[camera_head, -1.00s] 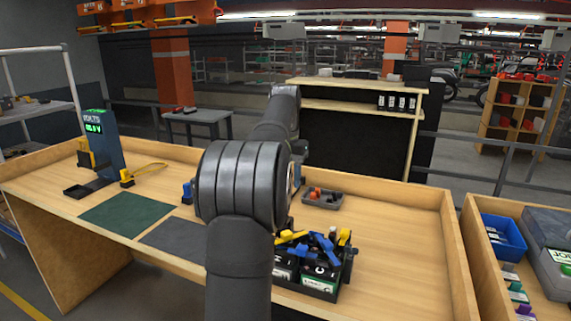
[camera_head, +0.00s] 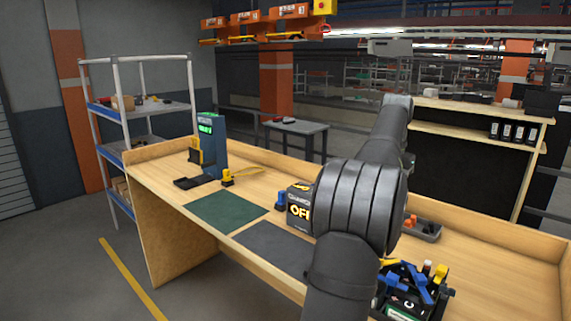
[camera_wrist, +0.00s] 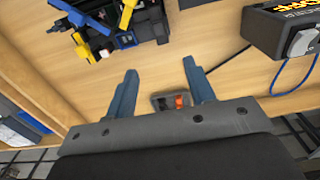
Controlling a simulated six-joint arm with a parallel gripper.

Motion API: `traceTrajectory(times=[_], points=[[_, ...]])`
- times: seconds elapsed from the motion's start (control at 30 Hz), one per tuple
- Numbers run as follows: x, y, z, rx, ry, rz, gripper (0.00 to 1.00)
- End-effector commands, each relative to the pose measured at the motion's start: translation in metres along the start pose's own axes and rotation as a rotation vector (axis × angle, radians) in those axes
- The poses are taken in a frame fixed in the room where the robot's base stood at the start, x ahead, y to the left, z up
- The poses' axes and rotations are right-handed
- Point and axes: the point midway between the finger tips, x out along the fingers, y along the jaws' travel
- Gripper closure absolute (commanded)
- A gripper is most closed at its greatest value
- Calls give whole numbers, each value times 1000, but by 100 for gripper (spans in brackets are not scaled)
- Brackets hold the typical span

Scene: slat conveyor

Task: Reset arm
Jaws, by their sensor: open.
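My gripper (camera_wrist: 160,68) shows in the wrist view with its two blue-grey fingers spread apart and nothing between their tips. It is over the wooden workbench (camera_wrist: 185,45). In the head view my dark arm crosses the bench, and the gripper itself is hidden. A small grey tray with orange parts (camera_wrist: 158,103) shows beyond the gripper base, between the fingers in the picture. A black battery group with blue and yellow clamps (camera_head: 412,290) stands on the bench to the right of my arm; it also shows at the upper left of the wrist view (camera_wrist: 105,22).
A charger box marked OFF (camera_head: 299,210) stands just left of my arm. Further left are a green mat (camera_head: 226,211), a dark mat (camera_head: 272,248) and a blue voltmeter stand (camera_head: 211,150). A metal shelf (camera_head: 140,110) stands behind the bench's left end. The mats are clear.

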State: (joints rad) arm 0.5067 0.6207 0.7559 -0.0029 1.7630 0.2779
Motion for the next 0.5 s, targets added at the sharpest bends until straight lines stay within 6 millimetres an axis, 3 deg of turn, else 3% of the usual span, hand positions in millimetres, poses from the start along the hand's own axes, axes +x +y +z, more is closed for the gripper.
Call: traceTrajectory(times=[0.5], points=[[102, 0, 1, 0, -4, 1, 51]])
